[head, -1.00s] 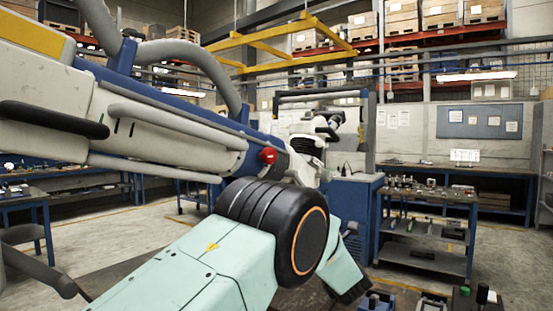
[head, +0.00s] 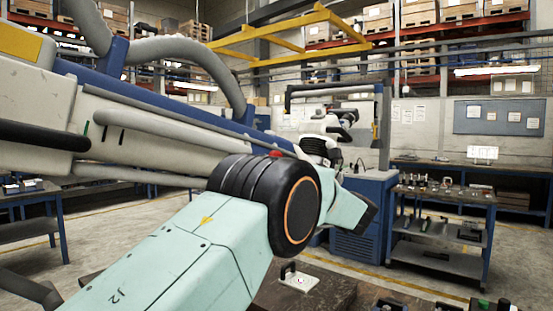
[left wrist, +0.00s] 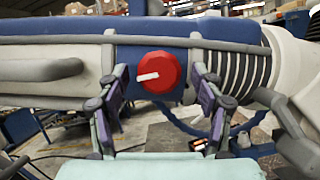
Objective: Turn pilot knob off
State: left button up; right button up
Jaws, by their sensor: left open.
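The pilot knob (left wrist: 158,72) is a round red knob on the blue band of a large white and blue arm. A white pointer bar on it points left and slightly down in the left wrist view. In the head view only a red sliver of the knob (head: 275,154) shows above my left arm's black joint. My left gripper (left wrist: 160,88) is open, with one purple-grey finger on each side of the knob. Gaps show between the fingers and the knob; their depth relative to it is hard to tell. My right gripper is not seen.
Grey hoses and a ribbed collar (left wrist: 243,70) flank the knob. A white instrument (head: 322,135) stands behind on a blue cabinet (head: 362,225). A tool rack (head: 440,228) is at the right. A dark tabletop (head: 325,298) lies low in front.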

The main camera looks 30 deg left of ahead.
pick_arm(q)
jog(key=shift+a+r, duration=0.3)
jog(key=shift+a, duration=0.05)
jog(key=shift+r, duration=0.2)
jog(key=shift+w+a+f, duration=0.1)
jog(key=shift+a+f, duration=0.05)
jog(key=shift+a, duration=0.15)
jog(key=shift+c, duration=1)
jog(key=shift+d, duration=0.15)
jog(key=c, duration=0.9)
jog(key=shift+c, duration=0.2)
